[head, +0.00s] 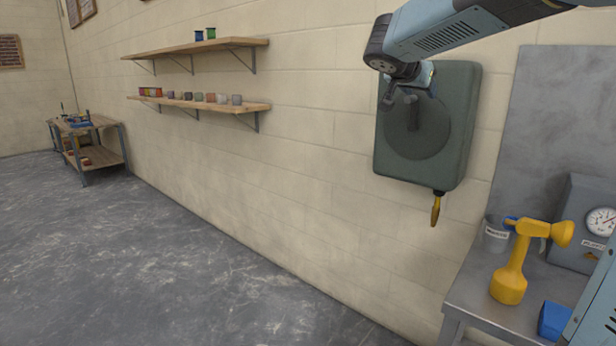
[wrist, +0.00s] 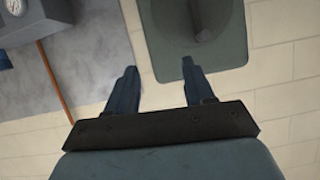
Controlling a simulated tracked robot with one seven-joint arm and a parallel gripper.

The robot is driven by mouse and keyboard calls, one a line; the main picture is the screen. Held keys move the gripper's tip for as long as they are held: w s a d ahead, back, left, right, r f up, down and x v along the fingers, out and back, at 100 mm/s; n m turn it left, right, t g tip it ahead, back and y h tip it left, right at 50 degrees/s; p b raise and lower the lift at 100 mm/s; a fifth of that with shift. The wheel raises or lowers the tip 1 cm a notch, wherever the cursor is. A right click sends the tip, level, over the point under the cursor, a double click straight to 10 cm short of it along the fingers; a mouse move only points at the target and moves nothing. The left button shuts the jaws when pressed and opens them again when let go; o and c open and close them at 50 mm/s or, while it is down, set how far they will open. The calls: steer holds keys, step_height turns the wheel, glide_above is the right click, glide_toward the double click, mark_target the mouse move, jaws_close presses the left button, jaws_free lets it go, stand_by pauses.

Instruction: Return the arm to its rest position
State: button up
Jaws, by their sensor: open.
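My gripper (head: 398,92) hangs at the end of my blue-grey arm at the upper right of the head view. It is in front of a dark green wall unit (head: 455,120) with a round disc and a grey handle. In the wrist view my gripper (wrist: 158,66) shows two dark blue fingers spread wide, with nothing between them. The wall unit (wrist: 165,55) and its handle (wrist: 203,25) lie beyond the fingertips, the handle up and to the right. I cannot tell whether any finger touches the unit.
A yellow-tipped piece (head: 436,208) hangs below the unit. A grey bench (head: 488,300) at lower right holds a yellow tool (head: 510,280), a grey cup (head: 494,235) and a gauge box (head: 585,220). Wall shelves (head: 200,47) hold small pots.

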steer(key=s+d+f+n+g+y, duration=0.2)
steer(key=s+f, duration=0.2)
steer(key=s, duration=0.4)
steer(key=s+d+f+n+g+y, duration=0.1)
steer(key=s+f, duration=0.4)
steer(key=s, duration=0.2)
steer(key=s+a+f+n+y, duration=0.2)
steer(key=s+f, duration=0.3)
steer(key=s, duration=0.3)
steer(key=s+a+f+n+g+y, duration=0.1)
steer(key=s+a+f+n+y, duration=0.2)
steer(key=s+f, duration=0.3)
steer(key=s+a, duration=0.1)
steer(key=s, duration=0.2)
steer(key=shift+s+f+n+g, duration=0.15)
steer(key=shift+s+n+g, duration=0.05)
steer(key=shift+n+g, duration=0.1)
steer(key=shift+c, duration=1)
steer(key=shift+d, duration=0.15)
